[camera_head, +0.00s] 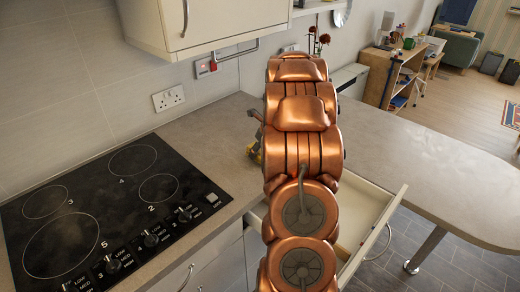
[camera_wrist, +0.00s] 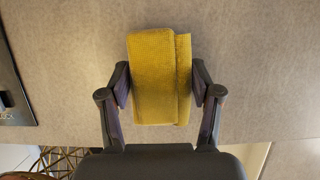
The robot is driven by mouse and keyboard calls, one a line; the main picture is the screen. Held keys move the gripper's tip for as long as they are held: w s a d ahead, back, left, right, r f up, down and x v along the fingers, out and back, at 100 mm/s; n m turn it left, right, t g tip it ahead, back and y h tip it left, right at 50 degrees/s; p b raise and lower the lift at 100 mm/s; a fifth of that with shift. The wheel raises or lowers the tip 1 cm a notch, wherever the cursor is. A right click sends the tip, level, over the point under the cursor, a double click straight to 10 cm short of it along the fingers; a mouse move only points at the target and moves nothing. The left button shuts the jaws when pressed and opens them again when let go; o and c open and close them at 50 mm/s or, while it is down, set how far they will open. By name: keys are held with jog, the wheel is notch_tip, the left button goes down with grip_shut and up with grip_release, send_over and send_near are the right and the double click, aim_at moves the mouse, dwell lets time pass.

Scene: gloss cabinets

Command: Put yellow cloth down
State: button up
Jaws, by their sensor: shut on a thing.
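The yellow cloth (camera_wrist: 155,60) is folded into a thick block in the wrist view. My gripper (camera_wrist: 161,85) is shut on it, with one dark finger pressed against each side of its lower part. The grey countertop (camera_wrist: 255,75) lies beneath the cloth; whether the cloth touches it, I cannot tell. In the head view my copper arm hides most of the gripper and cloth.
A black hob (camera_head: 110,215) fills the counter's left side. An open drawer (camera_head: 378,212) sticks out below the counter, partly behind my arm. A wall cabinet (camera_head: 205,20) hangs above. The counter (camera_head: 420,150) to the right is clear. A wire item (camera_wrist: 55,160) shows at lower left in the wrist view.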

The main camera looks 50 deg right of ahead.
jog(key=shift+f, duration=0.25)
jog(key=shift+f, duration=0.1)
jog(key=o, duration=1.1)
jog(key=shift+o, duration=0.2)
